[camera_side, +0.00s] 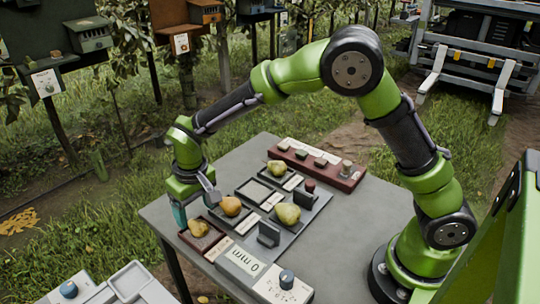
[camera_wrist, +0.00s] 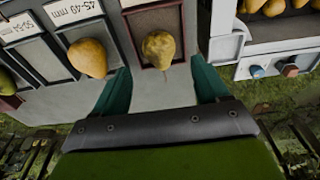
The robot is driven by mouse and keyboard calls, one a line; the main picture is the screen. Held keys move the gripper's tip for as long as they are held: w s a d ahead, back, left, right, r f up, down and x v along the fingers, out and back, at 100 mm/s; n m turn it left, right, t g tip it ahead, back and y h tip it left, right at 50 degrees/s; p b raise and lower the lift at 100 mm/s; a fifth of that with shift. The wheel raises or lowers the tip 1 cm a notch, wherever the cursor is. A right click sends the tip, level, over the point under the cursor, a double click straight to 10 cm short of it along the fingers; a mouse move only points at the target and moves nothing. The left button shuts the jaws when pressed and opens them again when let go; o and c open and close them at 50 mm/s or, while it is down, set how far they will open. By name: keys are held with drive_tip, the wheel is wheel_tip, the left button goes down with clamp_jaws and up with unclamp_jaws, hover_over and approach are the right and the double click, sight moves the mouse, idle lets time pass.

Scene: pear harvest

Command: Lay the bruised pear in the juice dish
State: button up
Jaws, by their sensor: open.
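A brownish, speckled pear (camera_wrist: 158,48), which looks like the bruised one, lies at the near end of a dark red-brown rimmed dish (camera_wrist: 150,17). In the side view this pear (camera_side: 199,228) rests in the brown dish (camera_side: 205,241) at the table's near left corner. I cannot read a label marking it as the juice dish. My gripper (camera_wrist: 161,82) is open and empty, its teal fingers spread wider than the pear and apart from it. In the side view my gripper (camera_side: 196,208) is just above and behind that dish.
An orange pear (camera_side: 230,206) lies in the neighbouring compartment. Greener pears (camera_side: 288,214) lie farther along the grey tray. A display box (camera_side: 245,262) with a knob stands at the table's front. A red rack (camera_side: 320,166) stands at the back. A crate of pears (camera_wrist: 280,25) shows right in the wrist view.

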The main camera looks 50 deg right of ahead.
sight(201, 224)
drive_tip(key=s+d+r+m+t+y, duration=0.1)
drive_tip(key=s+d+r, duration=0.2)
drive_tip(key=r, duration=0.4)
drive_tip(key=s+d+r, duration=0.2)
drive_tip(key=d+r, duration=0.1)
drive_tip(key=r, duration=0.4)
drive_tip(key=s+d+r+m+t, duration=0.1)
drive_tip(key=s+d, duration=0.3)
drive_tip(key=s, duration=0.4)
drive_tip(key=s+d+r+m+t+y, duration=0.1)
drive_tip(key=s+d+r+m+t, duration=0.1)
drive_tip(key=s, duration=0.6)
drive_tip(key=d+t, duration=0.1)
drive_tip(key=d, duration=0.1)
drive_tip(key=shift+d+r+t, duration=0.2)
drive_tip(key=shift+d+t, duration=0.15)
drive_tip(key=shift+t, duration=0.05)
